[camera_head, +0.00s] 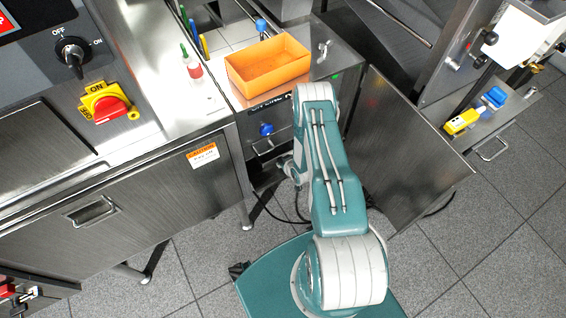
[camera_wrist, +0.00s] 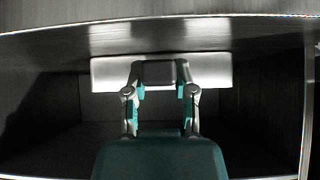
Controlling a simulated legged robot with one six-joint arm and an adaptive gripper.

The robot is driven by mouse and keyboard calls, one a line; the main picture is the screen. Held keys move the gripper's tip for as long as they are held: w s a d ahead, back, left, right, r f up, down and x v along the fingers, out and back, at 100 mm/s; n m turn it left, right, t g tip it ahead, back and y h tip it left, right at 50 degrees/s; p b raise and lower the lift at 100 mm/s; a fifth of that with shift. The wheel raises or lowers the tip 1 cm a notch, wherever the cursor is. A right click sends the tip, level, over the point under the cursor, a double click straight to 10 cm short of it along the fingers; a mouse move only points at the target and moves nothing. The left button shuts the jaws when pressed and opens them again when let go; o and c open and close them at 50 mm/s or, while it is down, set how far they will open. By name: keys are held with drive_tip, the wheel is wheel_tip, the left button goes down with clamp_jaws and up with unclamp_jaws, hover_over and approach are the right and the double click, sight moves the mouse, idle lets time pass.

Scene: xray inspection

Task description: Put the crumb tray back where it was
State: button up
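In the wrist view a pale flat metal panel (camera_wrist: 105,74), which looks like the front of the crumb tray, stands in a dark opening below a metal edge. My gripper (camera_wrist: 161,90) is straight in front of it. Its two fingers, with teal inner faces, are apart, with a dark grey block (camera_wrist: 160,72) between them that looks like the tray's handle. The fingers appear closed against the block's sides. The rest of the tray is hidden behind the panel. In the head view my arm covers the gripper and the tray.
An open metal door (camera_head: 402,150) stands right of my arm. A drawer handle (camera_head: 271,145) is left of it. Grey floor (camera_head: 480,235) is clear at lower right.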

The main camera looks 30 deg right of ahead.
drive_tip(key=o, duration=0.3)
drive_tip(key=v, duration=1.2)
idle(0.4)
